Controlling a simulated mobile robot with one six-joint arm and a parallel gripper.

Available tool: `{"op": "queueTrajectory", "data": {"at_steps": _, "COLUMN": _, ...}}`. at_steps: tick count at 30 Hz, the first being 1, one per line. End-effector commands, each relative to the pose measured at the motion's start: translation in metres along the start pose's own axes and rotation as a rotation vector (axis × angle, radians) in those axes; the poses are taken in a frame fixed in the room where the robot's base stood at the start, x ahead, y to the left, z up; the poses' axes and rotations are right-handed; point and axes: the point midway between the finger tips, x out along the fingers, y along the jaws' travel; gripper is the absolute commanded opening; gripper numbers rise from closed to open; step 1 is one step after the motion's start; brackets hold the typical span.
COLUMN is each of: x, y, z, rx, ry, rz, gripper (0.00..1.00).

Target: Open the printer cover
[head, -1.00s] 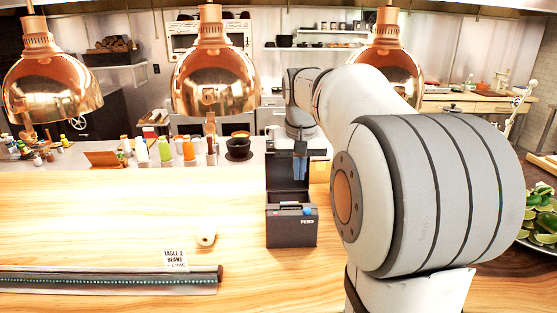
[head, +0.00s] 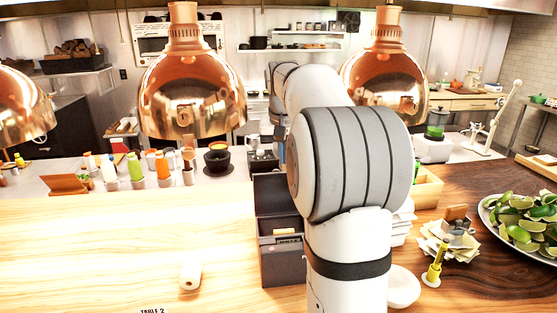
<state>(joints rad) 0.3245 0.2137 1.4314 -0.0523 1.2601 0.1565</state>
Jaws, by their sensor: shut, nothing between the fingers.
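The printer (head: 283,266) is a dark box on the wooden counter, left of my arm, which hides its right side. Its dark cover (head: 270,190) stands raised, upright at the back of the box, and the top of the box looks open. My arm fills the middle of the head view and reaches to the far side of the printer. My gripper's fingers are hidden behind my own arm, so I cannot see whether they touch the cover. A white paper roll (head: 190,276) stands on the counter to the left of the printer.
Copper lamps (head: 190,85) hang low over the counter. Bottles (head: 135,168) and a dark bowl (head: 218,160) stand along the back. A lime platter (head: 525,222), a yellow tool (head: 433,268) and paper stacks are at right. The counter left of the printer is mostly clear.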

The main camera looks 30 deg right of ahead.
Motion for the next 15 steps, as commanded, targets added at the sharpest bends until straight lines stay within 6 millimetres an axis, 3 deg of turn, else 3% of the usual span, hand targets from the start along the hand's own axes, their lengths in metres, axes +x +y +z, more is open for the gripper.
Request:
{"op": "queueTrajectory", "data": {"at_steps": 11, "x": 0.080, "y": -0.003, "z": 0.001, "rx": -0.005, "ry": -0.005, "rz": 0.000, "gripper": 0.00}}
{"op": "queueTrajectory", "data": {"at_steps": 15, "x": 0.071, "y": -0.003, "z": 0.020, "rx": -0.007, "ry": 0.000, "rz": -0.001, "gripper": 0.00}}
